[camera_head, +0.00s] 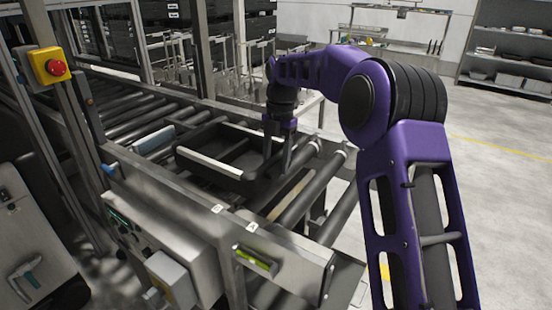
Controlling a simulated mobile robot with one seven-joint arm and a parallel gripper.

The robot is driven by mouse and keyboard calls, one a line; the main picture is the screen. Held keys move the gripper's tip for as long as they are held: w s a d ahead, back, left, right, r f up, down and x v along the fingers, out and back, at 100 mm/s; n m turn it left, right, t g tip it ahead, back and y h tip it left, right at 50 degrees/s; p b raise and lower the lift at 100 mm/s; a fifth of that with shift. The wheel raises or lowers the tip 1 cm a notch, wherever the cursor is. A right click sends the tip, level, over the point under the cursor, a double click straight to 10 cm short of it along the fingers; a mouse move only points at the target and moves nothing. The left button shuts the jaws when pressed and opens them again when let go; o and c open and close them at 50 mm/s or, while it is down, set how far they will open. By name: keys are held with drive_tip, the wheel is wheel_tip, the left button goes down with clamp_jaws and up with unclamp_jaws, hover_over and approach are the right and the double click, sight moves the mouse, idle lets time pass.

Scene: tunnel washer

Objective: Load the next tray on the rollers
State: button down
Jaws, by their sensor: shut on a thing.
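A black tray (209,166) with a pale strip along its near side sits at the rollers (297,199), over the right part of the conveyor. My gripper (278,168) points down at the tray's right end and is shut on its rim. The fingertips are partly hidden against the dark tray. Whether the tray rests fully on the rollers or is slightly raised, I cannot tell. More bare rollers (135,122) run away to the left and back.
A red emergency button on a yellow box (57,67) is on a post at left. A steel side rail (185,203) bounds the conveyor in front. Shelves (508,45) and a steel bench (388,55) stand behind. The floor (500,190) at right is clear.

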drive_tip(key=shift+f, duration=0.2)
idle(0.6)
drive_tip(key=shift+f+b, duration=0.85)
drive_tip(key=shift+f, duration=1.1)
drive_tip(key=shift+c, duration=0.9)
unclamp_jaws()
